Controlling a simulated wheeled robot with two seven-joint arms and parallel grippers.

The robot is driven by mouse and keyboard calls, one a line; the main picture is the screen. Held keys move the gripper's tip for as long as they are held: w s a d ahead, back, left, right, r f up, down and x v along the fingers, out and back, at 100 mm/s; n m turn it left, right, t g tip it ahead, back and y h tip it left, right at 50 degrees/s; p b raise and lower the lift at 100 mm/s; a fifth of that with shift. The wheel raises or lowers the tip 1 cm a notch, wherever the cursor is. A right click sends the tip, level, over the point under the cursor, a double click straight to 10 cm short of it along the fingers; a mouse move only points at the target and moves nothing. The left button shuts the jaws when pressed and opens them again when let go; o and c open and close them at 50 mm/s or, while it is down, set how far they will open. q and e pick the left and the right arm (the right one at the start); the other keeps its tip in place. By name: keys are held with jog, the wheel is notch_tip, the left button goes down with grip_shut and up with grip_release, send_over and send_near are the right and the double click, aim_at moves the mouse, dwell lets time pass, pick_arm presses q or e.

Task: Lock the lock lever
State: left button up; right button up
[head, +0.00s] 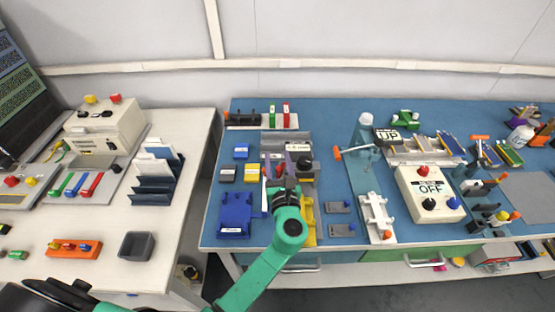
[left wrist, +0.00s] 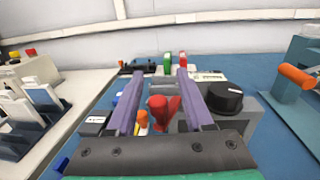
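A red lever handle (left wrist: 165,110) shows in the left wrist view, between the two purple fingers of my left gripper (left wrist: 160,76). An orange-tipped handle (left wrist: 142,121) stands just left of it. No label shows which is the lock lever. The fingers are apart, with a gap on each side of the red handle, and they do not appear to grip it. In the head view my left gripper (head: 275,160) is over the fixture in the middle of the blue bench, and its wrist hides part of the fixture. My right gripper is not in view.
A black knob (left wrist: 224,97) on a grey block stands close to the right finger.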

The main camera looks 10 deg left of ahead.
pick_arm(q)
jog(key=shift+s, duration=0.15)
jog(key=b+v, duration=0.2)
jog(key=v, duration=1.2)
jog(key=shift+s, duration=0.15)
jog(key=shift+d+f, duration=0.1)
